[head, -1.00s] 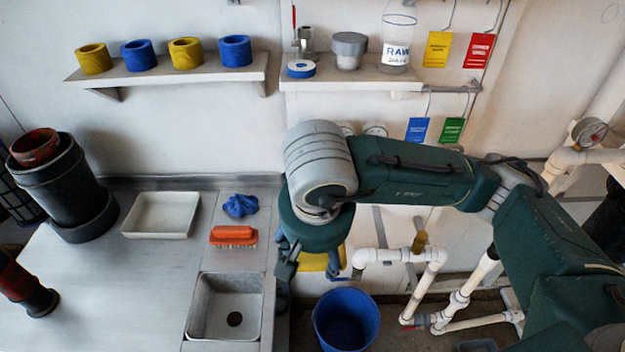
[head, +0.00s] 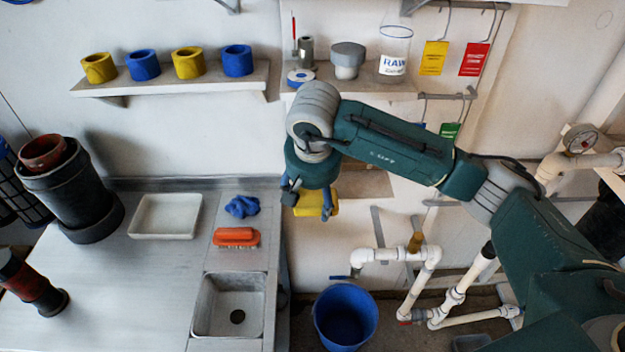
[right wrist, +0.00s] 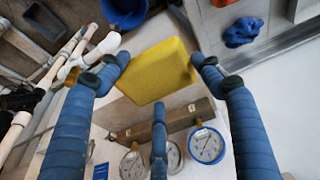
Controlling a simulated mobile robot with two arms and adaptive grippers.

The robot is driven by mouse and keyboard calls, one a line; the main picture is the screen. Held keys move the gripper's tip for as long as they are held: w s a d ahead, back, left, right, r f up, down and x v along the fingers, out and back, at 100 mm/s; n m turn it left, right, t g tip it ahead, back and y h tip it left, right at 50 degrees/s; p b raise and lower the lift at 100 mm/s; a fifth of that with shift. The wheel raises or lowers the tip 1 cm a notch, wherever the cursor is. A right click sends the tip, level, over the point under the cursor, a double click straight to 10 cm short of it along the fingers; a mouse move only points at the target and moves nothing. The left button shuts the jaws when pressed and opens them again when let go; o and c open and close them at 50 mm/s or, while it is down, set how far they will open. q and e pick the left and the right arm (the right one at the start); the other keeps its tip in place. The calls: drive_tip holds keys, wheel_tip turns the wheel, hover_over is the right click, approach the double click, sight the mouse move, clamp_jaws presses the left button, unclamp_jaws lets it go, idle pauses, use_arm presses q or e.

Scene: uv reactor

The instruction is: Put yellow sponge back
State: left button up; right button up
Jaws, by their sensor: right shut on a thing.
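The yellow sponge (head: 316,203) is a flat block held in my right gripper (head: 308,197), in the air to the right of the counter. In the right wrist view the sponge (right wrist: 157,72) sits between the blue fingers of my right gripper (right wrist: 160,68), which are shut on it. A blue crumpled cloth (head: 242,206) and an orange brush (head: 236,237) lie on the counter's right part, left of the gripper. My left gripper does not show.
A small sink (head: 228,304) is in the counter, with a white tray (head: 166,215) behind it to the left. A blue bucket (head: 345,316) stands on the floor below, beside white pipes (head: 398,256). Gauges (right wrist: 207,145) are near the gripper in the wrist view.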

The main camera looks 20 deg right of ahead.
drive_tip(key=w, duration=0.2)
drive_tip(key=w+d+p, duration=0.1)
drive_tip(key=w, duration=0.1)
drive_tip(key=shift+w+d+r, duration=0.1)
drive_tip(key=shift+d, duration=0.05)
drive_tip(key=shift+f+p, duration=0.45)
drive_tip(key=shift+f, duration=0.25)
drive_tip(key=o, duration=1.1)
drive_tip(key=shift+f, duration=0.1)
drive_tip(key=shift+o, duration=0.2)
